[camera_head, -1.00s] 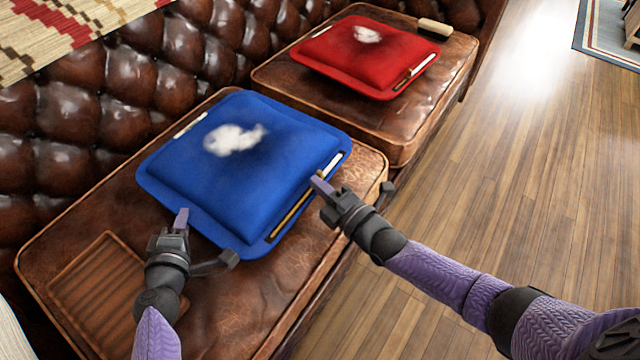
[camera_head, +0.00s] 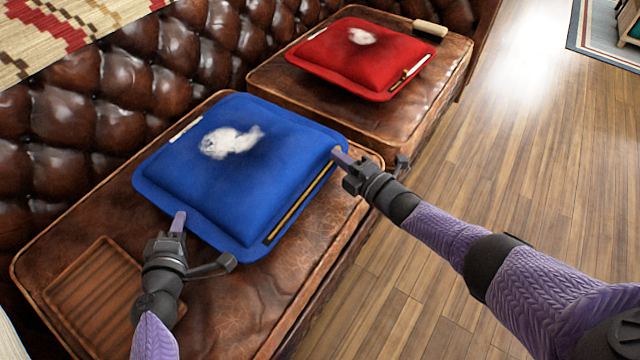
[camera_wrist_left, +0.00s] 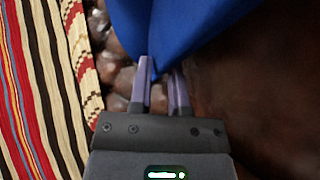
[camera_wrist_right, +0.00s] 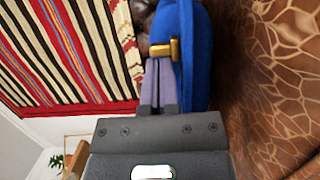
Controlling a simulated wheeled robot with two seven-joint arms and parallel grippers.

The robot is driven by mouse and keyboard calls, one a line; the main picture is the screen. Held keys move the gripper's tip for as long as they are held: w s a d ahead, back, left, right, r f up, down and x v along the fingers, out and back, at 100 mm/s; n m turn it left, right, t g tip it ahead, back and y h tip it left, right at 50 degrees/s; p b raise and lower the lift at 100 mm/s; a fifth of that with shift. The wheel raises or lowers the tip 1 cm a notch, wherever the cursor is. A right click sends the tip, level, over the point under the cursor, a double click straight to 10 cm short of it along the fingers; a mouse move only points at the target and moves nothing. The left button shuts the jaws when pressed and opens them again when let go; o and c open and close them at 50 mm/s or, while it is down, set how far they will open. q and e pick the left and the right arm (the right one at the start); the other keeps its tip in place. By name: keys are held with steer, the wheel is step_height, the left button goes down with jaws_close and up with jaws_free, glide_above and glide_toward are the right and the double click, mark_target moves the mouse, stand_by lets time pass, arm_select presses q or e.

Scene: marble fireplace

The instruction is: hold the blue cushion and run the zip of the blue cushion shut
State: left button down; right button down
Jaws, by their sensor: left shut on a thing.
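The blue cushion (camera_head: 265,175) lies on the nearer leather seat, white stuffing (camera_head: 230,142) showing through a hole on top. Its zip (camera_head: 300,204) runs along the right edge as a closed gold line up to the far right corner. My left gripper (camera_head: 179,222) is shut on the cushion's near left edge; the blue cloth (camera_wrist_left: 185,30) shows between its fingers in the left wrist view. My right gripper (camera_head: 340,157) is at the far right corner, fingers close together on the gold zip pull (camera_wrist_right: 165,48), which partly hides behind the fingertips.
A red cushion (camera_head: 365,58) with its own zip lies on the farther seat (camera_head: 420,105), beside a brush-like object (camera_head: 430,28). A ribbed wooden tray (camera_head: 95,285) lies at the near left. A tufted backrest (camera_head: 75,130) stands behind; open wood floor (camera_head: 510,170) lies right.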

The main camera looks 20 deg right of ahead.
steer(key=s+a, duration=0.2)
steer(key=a, duration=0.1)
steer(key=shift+s+a, duration=0.25)
steer(key=shift+s, duration=0.05)
arm_select(q)
steer(key=shift+a, duration=0.1)
steer(key=c, duration=0.5)
jaws_free()
arm_select(e)
steer(key=v, duration=0.9)
steer(key=shift+s+d, duration=0.25)
steer(key=shift+d, duration=0.05)
